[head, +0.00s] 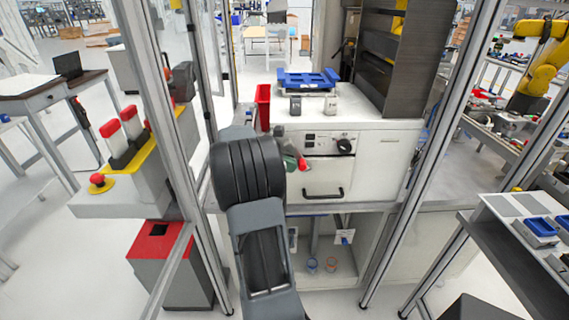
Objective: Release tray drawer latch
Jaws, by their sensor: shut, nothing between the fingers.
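A white cabinet has a drawer (322,178) with a black bar handle (322,194); the drawer front looks closed. Above it is a control panel (322,143) with small buttons and a black knob (346,146). I cannot tell which part is the latch. My dark arm rises in front of the cabinet and covers its left side.
A blue tray (307,80), two small grey items and a red bin (263,107) stand on the cabinet top. A dark shelf rack (404,60) stands at the right. Metal frame posts flank the cabinet on both sides. Two small cups sit on the shelf below.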

